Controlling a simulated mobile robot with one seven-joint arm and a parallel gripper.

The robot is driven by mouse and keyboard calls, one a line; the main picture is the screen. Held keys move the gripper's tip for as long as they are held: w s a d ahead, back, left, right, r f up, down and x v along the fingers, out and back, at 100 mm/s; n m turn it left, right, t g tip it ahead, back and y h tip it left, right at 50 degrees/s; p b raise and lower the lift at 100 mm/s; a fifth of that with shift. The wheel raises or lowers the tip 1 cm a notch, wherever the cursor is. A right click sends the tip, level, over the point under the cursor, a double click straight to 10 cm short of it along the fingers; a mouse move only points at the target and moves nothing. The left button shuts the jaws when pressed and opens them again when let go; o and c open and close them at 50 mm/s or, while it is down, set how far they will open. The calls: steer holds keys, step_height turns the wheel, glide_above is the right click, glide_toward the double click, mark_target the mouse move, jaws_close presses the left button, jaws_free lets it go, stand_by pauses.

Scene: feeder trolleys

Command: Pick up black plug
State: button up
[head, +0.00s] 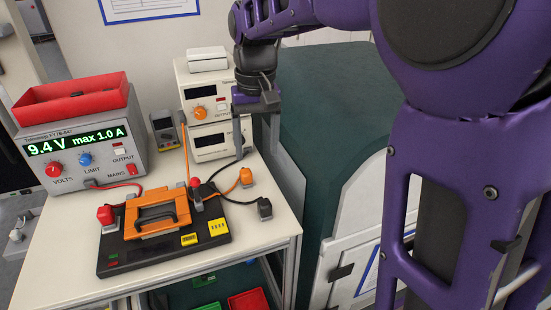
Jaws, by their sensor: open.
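The black plug (265,208) lies near the right edge of the white table, at the end of a black cable that runs left to the orange-and-black device (165,246). My gripper (257,143) is open and empty. It points down above the back right part of the table, higher in the picture than the black plug and apart from it. An orange plug (246,177) on an orange cable lies between them in the picture. The black plug is in plain view.
Red plugs are at the device's left (105,215) and back right (195,184). A power supply (82,130) with a red tray (72,97) stands at left. Stacked instruments (207,112) and a multimeter (165,130) stand behind. A teal-and-white cabinet (325,120) borders the table's right.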

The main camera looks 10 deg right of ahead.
steer(key=d+n, duration=0.1)
steer(key=b, duration=0.2)
glide_above(264, 202)
step_height(264, 202, down, 12)
steer(key=shift+w+r, duration=0.1)
steer(key=shift+r, duration=0.05)
steer(key=shift+f+b, duration=0.6)
steer(key=shift+f, duration=2.3)
jaws_close()
